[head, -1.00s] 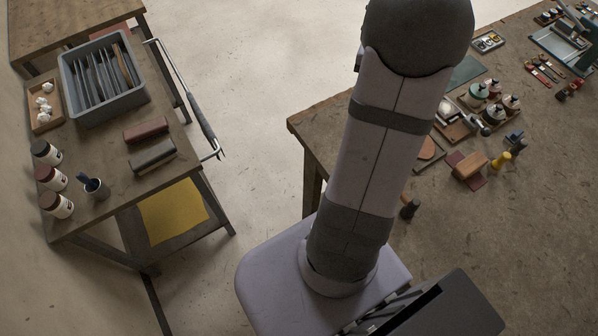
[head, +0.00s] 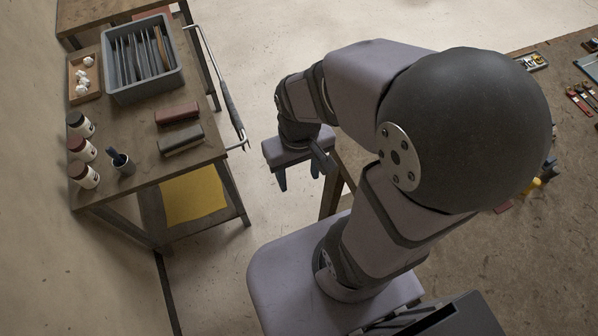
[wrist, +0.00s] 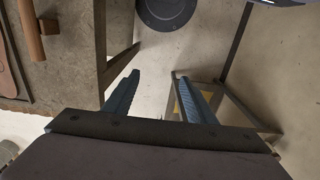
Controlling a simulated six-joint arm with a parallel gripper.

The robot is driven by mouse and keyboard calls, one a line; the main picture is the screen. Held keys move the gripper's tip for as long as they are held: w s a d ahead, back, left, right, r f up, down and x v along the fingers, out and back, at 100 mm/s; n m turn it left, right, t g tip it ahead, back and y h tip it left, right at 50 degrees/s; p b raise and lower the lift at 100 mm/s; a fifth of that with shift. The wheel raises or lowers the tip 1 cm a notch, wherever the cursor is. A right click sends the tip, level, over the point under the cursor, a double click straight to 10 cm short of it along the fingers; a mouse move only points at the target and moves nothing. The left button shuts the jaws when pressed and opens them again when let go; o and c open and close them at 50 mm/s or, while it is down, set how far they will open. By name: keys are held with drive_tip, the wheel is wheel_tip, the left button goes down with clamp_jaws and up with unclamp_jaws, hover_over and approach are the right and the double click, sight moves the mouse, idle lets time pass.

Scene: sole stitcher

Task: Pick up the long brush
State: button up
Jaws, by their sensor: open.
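No item is clearly identifiable as the long brush. My gripper (head: 299,174) is open and empty, pointing down over the floor gap right of the cart. Its two blue fingers (wrist: 157,78) stand apart in the wrist view.
The cart top (head: 146,186) also carries a grey bin (head: 113,97) of upright plates, a wooden tray (head: 97,90) of white lumps and several jars (head: 85,175). A handle bar (head: 225,97) runs along its right side. A workbench (head: 566,214) stands right, partly hidden by my arm.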

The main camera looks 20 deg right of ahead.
drive_tip(key=o, duration=1.3)
drive_tip(key=shift+c, duration=0.2)
drive_tip(key=w+d+r+m, duration=0.1)
drive_tip(key=w+d+m, duration=0.1)
drive_tip(key=d+m, duration=0.85)
drive_tip(key=w+d+r+m, duration=0.15)
drive_tip(key=d+m, duration=0.55)
drive_tip(key=d, duration=0.7)
drive_tip(key=s+d+f+m, duration=0.1)
drive_tip(key=s+d+m, duration=0.5)
drive_tip(key=s+d, duration=0.1)
drive_tip(key=s+d+m, duration=0.6)
drive_tip(key=s+d, duration=0.2)
drive_tip(key=s+d+f+m, duration=0.1)
drive_tip(key=s+d+m, duration=0.5)
drive_tip(key=s+d, duration=0.1)
drive_tip(key=shift+s+d+f+m, duration=0.25)
drive_tip(key=shift+d+f, duration=0.05)
drive_tip(key=shift+d, duration=0.4)
drive_tip(key=shift+f+p, duration=0.7)
drive_tip(key=shift+f, duration=0.35)
drive_tip(key=shift+s+d+f+p, duration=0.2)
drive_tip(key=shift+f+p, duration=0.5)
drive_tip(key=shift+f, duration=0.6)
drive_tip(key=shift+s+d+f+p, duration=0.15)
drive_tip(key=shift+f+p, duration=0.55)
drive_tip(key=shift+f, duration=0.6)
